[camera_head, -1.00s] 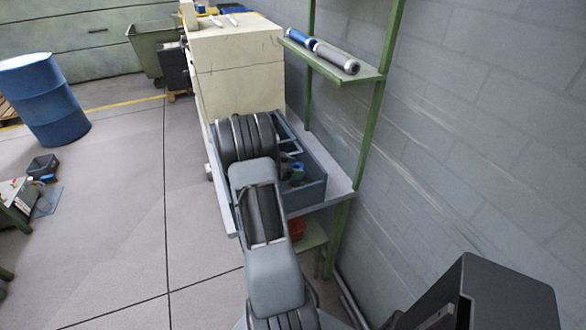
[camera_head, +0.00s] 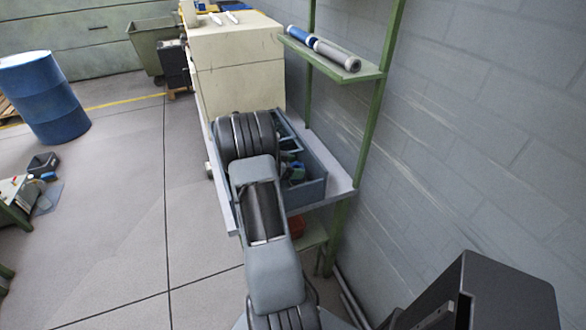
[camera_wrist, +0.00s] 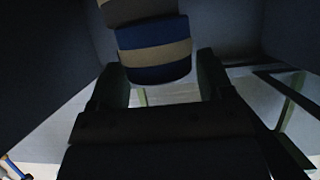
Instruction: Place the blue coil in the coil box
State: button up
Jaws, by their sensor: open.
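A blue coil (camera_wrist: 158,73) with a tan band shows at the top middle of the dark wrist view. My gripper (camera_wrist: 163,68) is open, with one dark finger to each side of the coil's lower end. I cannot tell whether either finger touches it. A grey-blue box (camera_head: 312,194) stands on the bench in the head view, with small green and blue pieces inside. My arm covers its left part. Which box is the coil box is not clear. My fingers are not clearly seen in the head view.
A green shelf (camera_head: 368,74) on the wall right of the box holds blue and grey cylinders (camera_head: 338,55). A cream cabinet (camera_head: 238,70) stands behind the box. A blue drum (camera_head: 45,100) is far left, and the floor between is open.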

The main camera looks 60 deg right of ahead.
jog(key=v, duration=0.7)
jog(key=shift+a+r, duration=0.2)
jog(key=shift+r, duration=0.15)
jog(key=shift+w, duration=0.15)
